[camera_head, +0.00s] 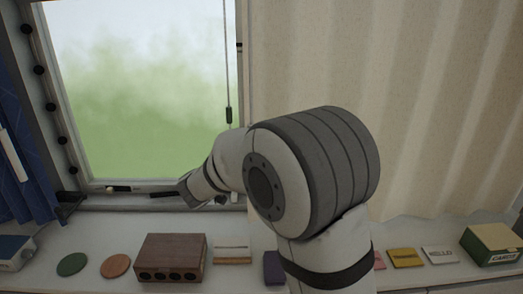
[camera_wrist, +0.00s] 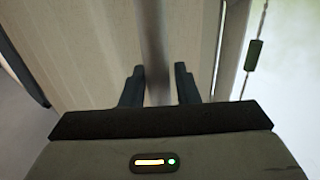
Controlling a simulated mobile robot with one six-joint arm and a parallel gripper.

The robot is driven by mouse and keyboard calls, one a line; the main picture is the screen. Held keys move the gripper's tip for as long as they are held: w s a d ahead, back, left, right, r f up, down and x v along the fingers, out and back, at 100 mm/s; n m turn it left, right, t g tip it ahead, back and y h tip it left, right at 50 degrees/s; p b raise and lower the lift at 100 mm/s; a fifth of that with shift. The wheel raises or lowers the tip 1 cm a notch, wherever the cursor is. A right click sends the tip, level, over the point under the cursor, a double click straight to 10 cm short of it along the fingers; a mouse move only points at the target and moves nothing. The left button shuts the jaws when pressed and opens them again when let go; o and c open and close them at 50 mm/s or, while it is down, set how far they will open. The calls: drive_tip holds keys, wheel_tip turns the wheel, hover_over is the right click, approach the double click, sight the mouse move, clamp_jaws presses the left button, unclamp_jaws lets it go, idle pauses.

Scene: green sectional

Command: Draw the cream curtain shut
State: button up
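The cream curtain (camera_head: 420,110) hangs in vertical folds over the right side of the head view. Its left edge lies just right of the window glass (camera_head: 150,90), which is uncovered. In the wrist view the curtain (camera_wrist: 85,45) fills the left and the bright window (camera_wrist: 295,70) is at the right. My gripper (camera_wrist: 159,85) has its two dark fingers apart, with a darker vertical strip, seemingly a curtain fold or edge, between them. Gaps show beside the strip; contact is not clear. In the head view my arm hides part of the curtain edge and the fingers are unclear.
A cord with a dark handle (camera_head: 229,115) hangs by the window's right side. A blue curtain (camera_head: 25,185) hangs at the far left. The ledge below holds a brown block (camera_head: 170,257), two discs, cards and a green-cream box (camera_head: 492,244). The space before the glass is mostly clear.

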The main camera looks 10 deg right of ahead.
drive_tip(key=b+v, duration=0.2)
drive_tip(key=v, duration=0.5)
drive_tip(key=shift+s+a, duration=0.25)
drive_tip(key=shift+s, duration=0.05)
